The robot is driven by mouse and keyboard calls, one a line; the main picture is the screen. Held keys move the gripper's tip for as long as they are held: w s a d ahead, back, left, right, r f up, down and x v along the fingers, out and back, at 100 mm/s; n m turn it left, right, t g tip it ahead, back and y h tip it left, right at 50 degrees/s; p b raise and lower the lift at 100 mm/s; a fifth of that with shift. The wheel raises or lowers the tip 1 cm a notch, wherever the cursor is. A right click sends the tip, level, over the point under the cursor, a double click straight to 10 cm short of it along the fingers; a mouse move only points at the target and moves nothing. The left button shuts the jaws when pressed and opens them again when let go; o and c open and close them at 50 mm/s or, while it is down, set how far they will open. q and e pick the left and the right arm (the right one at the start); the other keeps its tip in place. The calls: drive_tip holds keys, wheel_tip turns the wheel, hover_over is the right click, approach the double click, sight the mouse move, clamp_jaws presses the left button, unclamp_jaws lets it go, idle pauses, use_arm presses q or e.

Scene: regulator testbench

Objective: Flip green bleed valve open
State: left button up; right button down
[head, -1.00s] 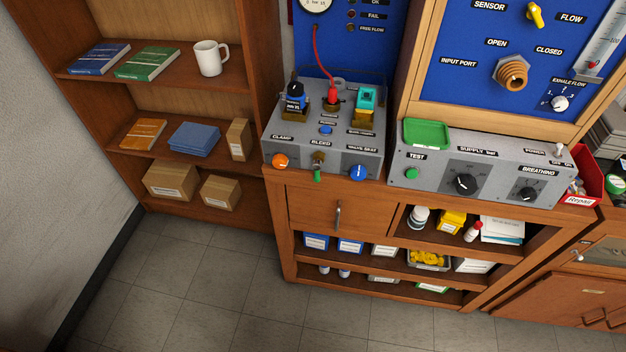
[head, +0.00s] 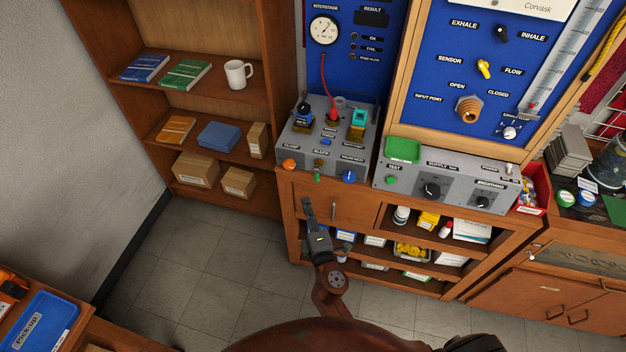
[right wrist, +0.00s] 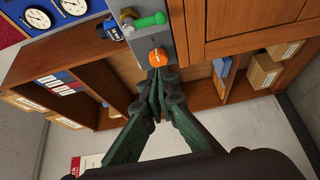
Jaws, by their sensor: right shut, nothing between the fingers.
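The green bleed valve lever (head: 317,177) hangs down from its brass body on the front of the grey test box (head: 335,157), under the BLEED label. The orange clamp knob (head: 289,164) is to its left and the blue knob (head: 349,176) to its right. My right gripper (head: 308,204) is below the lever, apart from it in the head view. In the right wrist view my gripper (right wrist: 158,75) has its fingertips together, empty, just below the orange knob (right wrist: 158,57); the green lever (right wrist: 152,20) shows beyond that knob. My left gripper is not in view.
A drawer with a handle (head: 333,211) and open shelves of bottles and boxes lie under the test box. A grey supply box (head: 452,190) with a green tray (head: 403,150) stands to the right. A bookcase (head: 150,110) stands left. The floor between is clear.

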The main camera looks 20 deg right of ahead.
sight(317, 175)
drive_tip(key=shift+f, duration=0.1)
drive_tip(key=w+d+p, duration=0.1)
drive_tip(key=w+d, duration=0.3)
drive_tip(key=w, duration=0.4)
drive_tip(key=shift+w+d, duration=0.2)
idle(0.3)
